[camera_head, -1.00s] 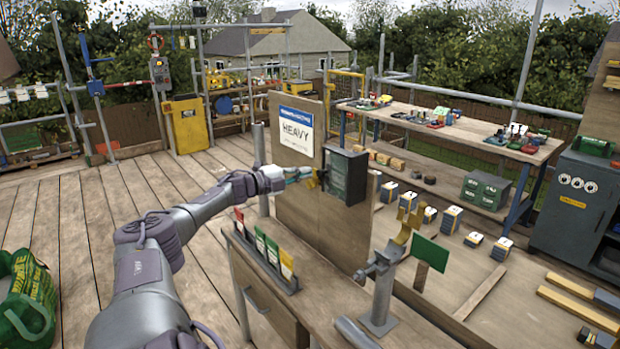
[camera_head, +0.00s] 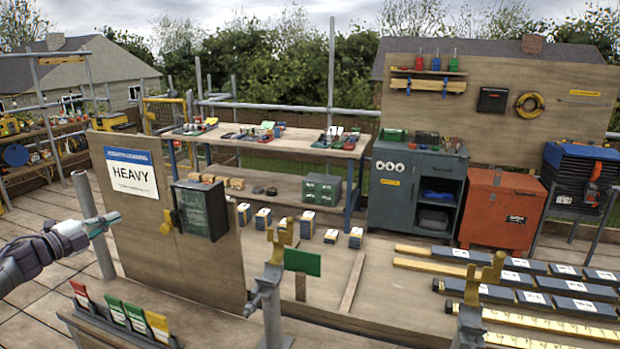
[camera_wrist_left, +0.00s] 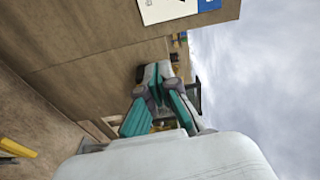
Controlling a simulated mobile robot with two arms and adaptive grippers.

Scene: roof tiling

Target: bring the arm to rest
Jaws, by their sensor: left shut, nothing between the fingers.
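My left arm comes in from the left edge in the head view. Its gripper (camera_head: 106,221) is shut and empty, with teal finger parts, in front of the wooden board (camera_head: 215,270) and below the HEAVY sign (camera_head: 131,176). In the left wrist view the gripper (camera_wrist_left: 160,80) points away from the camera with its fingers together. The board (camera_wrist_left: 80,60) runs along the left of that view, with part of the sign (camera_wrist_left: 175,8) at the top. The dark box (camera_head: 201,209) on the board is to the right of the gripper, apart from it. My right gripper does not show.
A grey post (camera_head: 92,225) stands close by the left gripper. A rack of coloured cards (camera_head: 118,318) is below it. Stands with yellow forks (camera_head: 272,290) rise at the front. A workbench (camera_head: 280,142), grey cabinet (camera_head: 417,190) and red chest (camera_head: 499,212) stand farther back.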

